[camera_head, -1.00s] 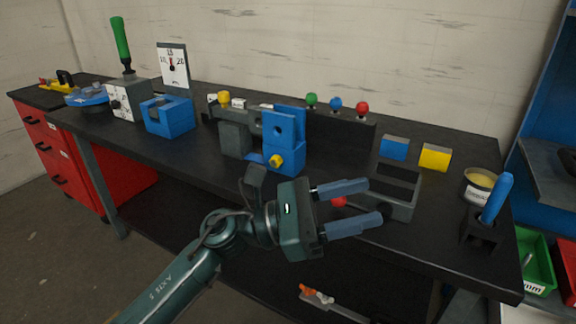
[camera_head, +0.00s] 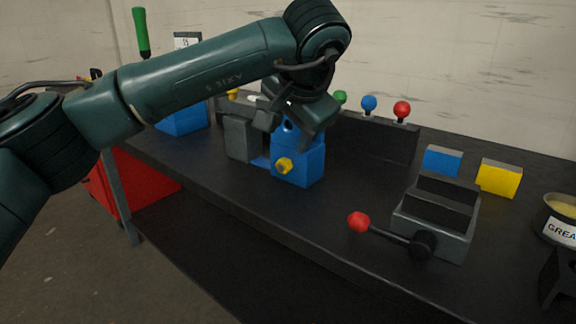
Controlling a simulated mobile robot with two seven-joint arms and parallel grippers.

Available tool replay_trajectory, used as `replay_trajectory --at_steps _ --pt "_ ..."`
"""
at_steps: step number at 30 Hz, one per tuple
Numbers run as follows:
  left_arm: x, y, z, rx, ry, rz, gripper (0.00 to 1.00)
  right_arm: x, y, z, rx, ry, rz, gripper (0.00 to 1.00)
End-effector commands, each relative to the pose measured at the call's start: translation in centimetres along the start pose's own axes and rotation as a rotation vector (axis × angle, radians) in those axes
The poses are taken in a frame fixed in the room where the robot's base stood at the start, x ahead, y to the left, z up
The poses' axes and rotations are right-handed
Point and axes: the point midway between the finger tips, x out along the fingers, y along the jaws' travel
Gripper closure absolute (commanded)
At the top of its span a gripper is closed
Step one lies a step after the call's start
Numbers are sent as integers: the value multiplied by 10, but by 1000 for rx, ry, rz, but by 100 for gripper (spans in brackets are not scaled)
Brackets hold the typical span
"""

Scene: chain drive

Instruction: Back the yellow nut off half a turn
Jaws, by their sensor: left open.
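The yellow nut (camera_head: 284,166) sits on the front face of a blue block (camera_head: 306,166), low on its left side. It is in full view, and nothing touches it. My left arm comes in from the left and arches over the bench. Its gripper (camera_head: 292,122) is open, just above the nut in the picture, and covers the upper part of the blue block. The fingertips are hard to make out, and I cannot tell whether they touch the block. My right gripper is not in view.
A grey block (camera_head: 239,138) stands left of the blue one. To the right is a dark vise (camera_head: 437,220) with a red-knobbed handle (camera_head: 359,222). Blue (camera_head: 442,160) and yellow (camera_head: 499,178) blocks and a grease tin (camera_head: 560,222) stand further right. The bench front is clear.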

Motion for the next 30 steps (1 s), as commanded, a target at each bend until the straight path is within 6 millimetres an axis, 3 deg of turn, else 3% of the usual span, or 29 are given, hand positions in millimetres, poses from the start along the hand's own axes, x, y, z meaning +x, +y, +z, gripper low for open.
replay_trajectory --at_steps 9,15,21,30 --pt "68 3 2 -4 -4 8 51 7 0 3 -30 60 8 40" --pt "102 3 1 -4 -2 8 51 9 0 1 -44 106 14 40" --pt "118 3 0 -3 1 7 51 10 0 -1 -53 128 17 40" --pt "120 2 0 -2 1 7 51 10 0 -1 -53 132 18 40"
